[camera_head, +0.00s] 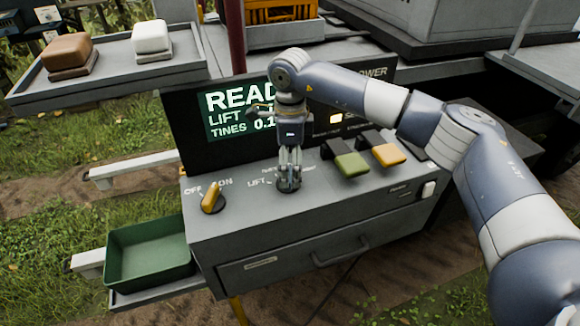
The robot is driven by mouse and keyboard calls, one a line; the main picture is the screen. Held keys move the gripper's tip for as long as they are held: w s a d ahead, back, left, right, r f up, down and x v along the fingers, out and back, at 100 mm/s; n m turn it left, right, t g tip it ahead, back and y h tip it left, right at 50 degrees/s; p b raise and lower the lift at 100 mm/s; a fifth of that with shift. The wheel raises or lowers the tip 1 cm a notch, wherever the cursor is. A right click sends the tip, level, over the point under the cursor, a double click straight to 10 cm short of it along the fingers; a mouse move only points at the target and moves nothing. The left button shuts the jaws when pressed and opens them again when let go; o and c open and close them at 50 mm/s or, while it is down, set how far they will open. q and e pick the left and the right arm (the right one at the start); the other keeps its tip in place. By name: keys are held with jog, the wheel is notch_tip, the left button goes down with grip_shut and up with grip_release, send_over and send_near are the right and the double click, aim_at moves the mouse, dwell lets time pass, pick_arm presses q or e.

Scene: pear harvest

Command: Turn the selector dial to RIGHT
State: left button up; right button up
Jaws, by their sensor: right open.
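My right gripper (289,178) points straight down at the console's top panel, and its jaws are open. Its fingertips are at a dark round dial (289,188), probably the selector, and hide most of it. I cannot tell which way the dial points or whether the fingers touch it. A LIFT label is left of the dial; the other labels around it are partly hidden. A yellow OFF/ON knob (212,199) is further left on the panel. The console screen (225,115) reads "READ..." with LIFT and TINES lines, partly covered by my right arm. My left gripper is out of view.
A green lever (351,165) and a yellow lever (388,155) stand close to the right of the gripper. A white button (428,189) is at the panel's right. A green bin (150,254) sits lower left; a tray (110,82) with brown and white blocks is upper left.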

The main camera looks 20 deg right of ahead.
jog(key=shift+f, duration=1.3)
jog(key=c, duration=1.1)
jog(key=shift+o, duration=0.2)
